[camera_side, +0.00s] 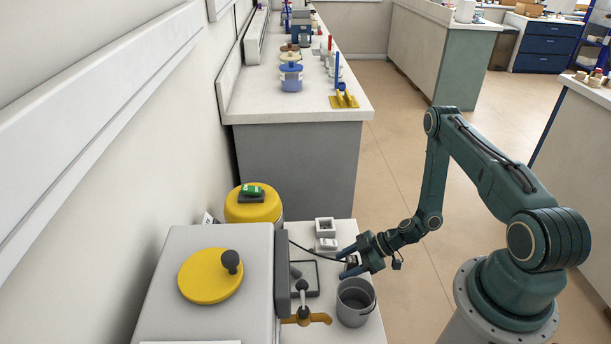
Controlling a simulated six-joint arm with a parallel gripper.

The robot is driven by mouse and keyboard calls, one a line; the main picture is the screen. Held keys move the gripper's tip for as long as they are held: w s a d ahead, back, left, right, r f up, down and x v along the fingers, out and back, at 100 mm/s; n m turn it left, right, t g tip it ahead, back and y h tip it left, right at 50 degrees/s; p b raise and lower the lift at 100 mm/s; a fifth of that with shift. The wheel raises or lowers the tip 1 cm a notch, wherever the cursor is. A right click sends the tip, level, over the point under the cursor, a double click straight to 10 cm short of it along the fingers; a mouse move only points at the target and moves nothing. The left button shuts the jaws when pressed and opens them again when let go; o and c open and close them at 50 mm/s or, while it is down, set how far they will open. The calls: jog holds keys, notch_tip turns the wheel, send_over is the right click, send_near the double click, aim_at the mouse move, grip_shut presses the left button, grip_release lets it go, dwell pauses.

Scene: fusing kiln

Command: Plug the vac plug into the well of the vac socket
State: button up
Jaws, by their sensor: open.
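My gripper (350,266) is low over the right edge of the small white bench, pointing left, with its jaws apart. A small pale piece (352,259) shows between the jaws, and a dark cable (316,252) runs to it from the left; this looks like the vac plug, partly hidden by the fingers. I cannot tell whether the fingers touch it. Just behind and left of my gripper stand two small pale square blocks. The rear one (325,225) has a square opening in its top, likely the vac socket with its well. The front one (326,244) is lower.
A grey bucket (356,302) stands just in front of my gripper. A yellow drum (252,208) stands behind.

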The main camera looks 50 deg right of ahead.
aim_at(347, 259)
jog(key=shift+c, duration=0.3)
jog(key=c, duration=1)
jog(key=shift+r, duration=0.2)
notch_tip(347, 259, up, 20)
jog(key=shift+f, duration=0.2)
dwell(0.4)
dwell(0.5)
jog(key=w+d+f, duration=0.2)
jog(key=w+f, duration=0.1)
jog(key=w, duration=0.2)
jog(key=w+d+f, duration=0.3)
jog(key=w, duration=0.3)
jog(key=w+d+f, duration=0.3)
jog(key=w, duration=0.2)
jog(key=shift+w+d+f, duration=0.15)
jog(key=shift+d+f, duration=0.05)
jog(key=shift+d, duration=0.05)
